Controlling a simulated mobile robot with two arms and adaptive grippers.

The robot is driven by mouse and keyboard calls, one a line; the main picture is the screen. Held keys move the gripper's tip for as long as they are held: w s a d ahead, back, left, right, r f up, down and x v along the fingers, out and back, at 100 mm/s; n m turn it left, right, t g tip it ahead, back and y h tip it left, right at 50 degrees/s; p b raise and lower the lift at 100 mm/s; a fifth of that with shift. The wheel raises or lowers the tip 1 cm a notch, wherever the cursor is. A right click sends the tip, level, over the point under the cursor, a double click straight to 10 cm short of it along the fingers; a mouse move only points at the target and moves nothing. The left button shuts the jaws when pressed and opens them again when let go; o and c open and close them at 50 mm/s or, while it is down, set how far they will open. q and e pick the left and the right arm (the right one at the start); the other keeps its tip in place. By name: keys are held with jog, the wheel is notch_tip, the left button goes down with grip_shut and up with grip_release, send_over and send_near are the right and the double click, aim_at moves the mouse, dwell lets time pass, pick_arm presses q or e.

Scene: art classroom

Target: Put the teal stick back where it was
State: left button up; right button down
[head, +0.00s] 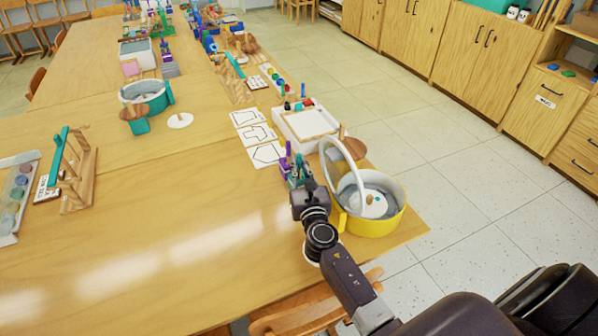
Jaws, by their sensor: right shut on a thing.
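My right gripper (298,176) is shut near the table's right edge, just left of a yellow-based pot. A small teal piece (299,165) shows between its fingers and looks like the teal stick, mostly hidden by the gripper. Purple upright pieces (289,149) stand close beside the fingers. Whether they touch the gripper I cannot tell. Another teal bar (58,156) leans on a wooden rack (80,180) at the left. A further teal bar (235,66) lies farther back on the table. My left gripper is out of view.
The yellow and white pot (372,225) with a raised white ring stands right of my gripper at the table edge. A white tray (285,128) and shape cards (258,134) lie behind it. The table's (190,225) front middle is clear.

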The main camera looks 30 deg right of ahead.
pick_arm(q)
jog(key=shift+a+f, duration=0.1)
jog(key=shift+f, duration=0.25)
pick_arm(e)
jog(key=shift+f, duration=0.4)
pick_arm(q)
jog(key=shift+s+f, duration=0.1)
pick_arm(e)
jog(key=shift+f, duration=0.1)
jog(key=c, duration=2.1)
grip_release()
jog(key=shift+r, duration=0.2)
jog(key=v, duration=1)
jog(key=shift+s+a+f+b, duration=0.1)
jog(key=shift+s+f+b, duration=0.15)
jog(key=shift+b, duration=0.1)
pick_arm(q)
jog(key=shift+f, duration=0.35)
pick_arm(e)
jog(key=shift+v, duration=0.75)
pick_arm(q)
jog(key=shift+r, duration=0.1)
pick_arm(e)
jog(key=shift+r, duration=0.25)
